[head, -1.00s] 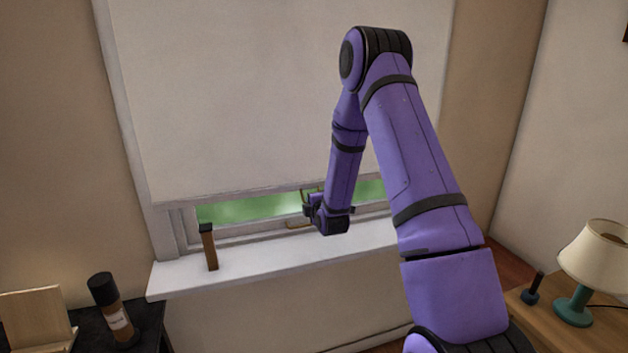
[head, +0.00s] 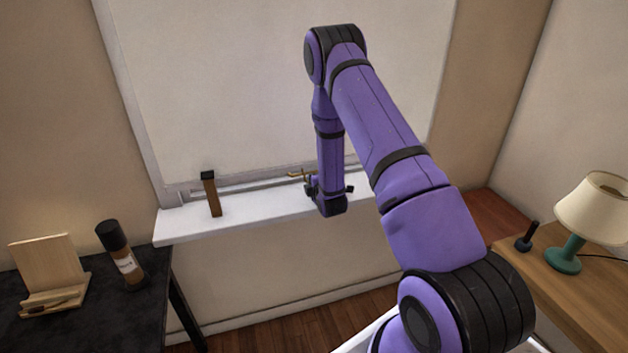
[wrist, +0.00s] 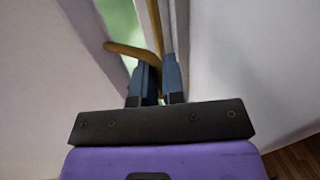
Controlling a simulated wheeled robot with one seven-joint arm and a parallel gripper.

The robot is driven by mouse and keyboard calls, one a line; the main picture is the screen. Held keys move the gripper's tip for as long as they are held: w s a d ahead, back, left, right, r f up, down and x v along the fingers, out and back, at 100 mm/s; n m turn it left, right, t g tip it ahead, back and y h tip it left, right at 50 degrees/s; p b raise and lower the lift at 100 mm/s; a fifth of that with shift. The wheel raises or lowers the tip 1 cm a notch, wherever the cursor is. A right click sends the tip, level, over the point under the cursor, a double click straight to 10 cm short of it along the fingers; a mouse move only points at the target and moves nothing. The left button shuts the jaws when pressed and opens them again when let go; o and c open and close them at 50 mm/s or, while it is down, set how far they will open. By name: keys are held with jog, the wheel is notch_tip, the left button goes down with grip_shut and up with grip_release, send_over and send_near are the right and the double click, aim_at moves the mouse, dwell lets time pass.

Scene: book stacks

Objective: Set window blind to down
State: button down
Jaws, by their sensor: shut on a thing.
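The white window blind (head: 220,95) hangs down over nearly the whole window in the head view, its bottom edge close above the sill. A brass handle (head: 296,174) shows at its lower edge. My gripper (head: 314,186) is at that handle, low in front of the window. In the wrist view, my gripper's two dark fingers (wrist: 157,78) are closed around the brass handle (wrist: 125,49). A strip of green window view (wrist: 120,22) shows beside it there. My arm hides part of the blind and its right lower edge.
A brown upright object with a black top (head: 211,195) stands on the white sill (head: 255,210), left of my gripper. A black table (head: 120,310) with a bottle (head: 120,255) and a wooden stand (head: 48,268) is at left. A lamp (head: 590,215) stands on a wooden table at right.

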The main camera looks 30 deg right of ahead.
jog(key=c, duration=1.3)
grip_release()
jog(key=shift+w, duration=0.1)
jog(key=v, duration=1.1)
jog(key=shift+w, duration=0.1)
